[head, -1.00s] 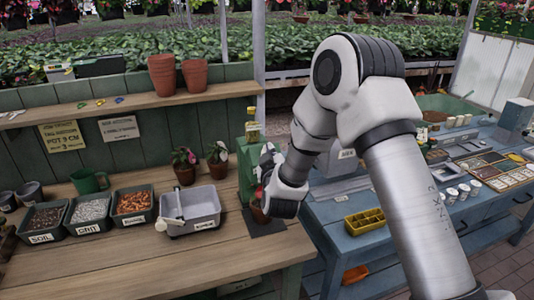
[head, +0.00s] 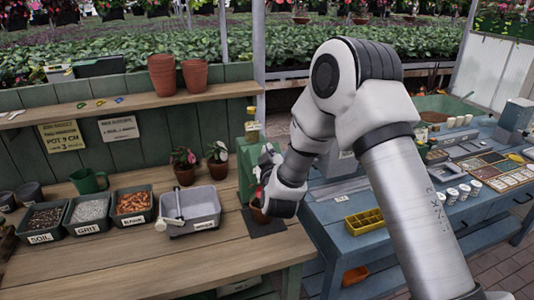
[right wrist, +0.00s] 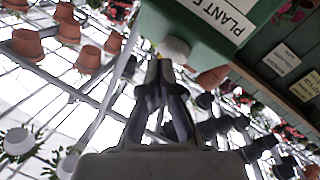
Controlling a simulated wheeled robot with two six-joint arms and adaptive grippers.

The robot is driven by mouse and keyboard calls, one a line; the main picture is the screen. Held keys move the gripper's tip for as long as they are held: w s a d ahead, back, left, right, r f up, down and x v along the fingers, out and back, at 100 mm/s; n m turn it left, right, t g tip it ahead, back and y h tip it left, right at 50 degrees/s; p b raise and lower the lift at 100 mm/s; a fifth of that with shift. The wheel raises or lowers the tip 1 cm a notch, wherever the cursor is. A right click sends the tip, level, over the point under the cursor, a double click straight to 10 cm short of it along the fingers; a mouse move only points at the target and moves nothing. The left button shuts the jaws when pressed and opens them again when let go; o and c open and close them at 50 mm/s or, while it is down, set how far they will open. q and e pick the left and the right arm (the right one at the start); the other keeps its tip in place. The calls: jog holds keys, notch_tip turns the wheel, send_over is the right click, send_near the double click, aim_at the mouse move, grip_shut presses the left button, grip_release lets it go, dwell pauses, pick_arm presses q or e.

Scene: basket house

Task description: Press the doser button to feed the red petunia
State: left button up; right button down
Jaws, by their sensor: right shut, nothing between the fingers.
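A terracotta pot (head: 257,213) with a bit of red flower is mostly hidden behind my wrist, on a dark mat. My left gripper is out of view.
Two potted flowers (head: 184,167) stand left of the doser. A grey tub (head: 194,212) and labelled trays (head: 90,211) line the wooden bench. A blue table (head: 340,235) with a yellow tray (head: 364,222) is at right. The bench front is clear.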

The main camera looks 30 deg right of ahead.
jog(key=shift+w+d+f+b, duration=0.1)
jog(key=shift+w+f+b, duration=0.2)
jog(key=shift+w+f, duration=0.15)
dwell(0.7)
jog(key=shift+s+r+p, duration=0.5)
jog(key=shift+s+r, duration=0.25)
jog(key=shift+r, duration=0.1)
jog(key=s+r+p, duration=0.1)
jog(key=s+a+r+p, duration=0.1)
jog(key=s+r, duration=0.1)
jog(key=shift+s+r, duration=0.2)
dwell(2.0)
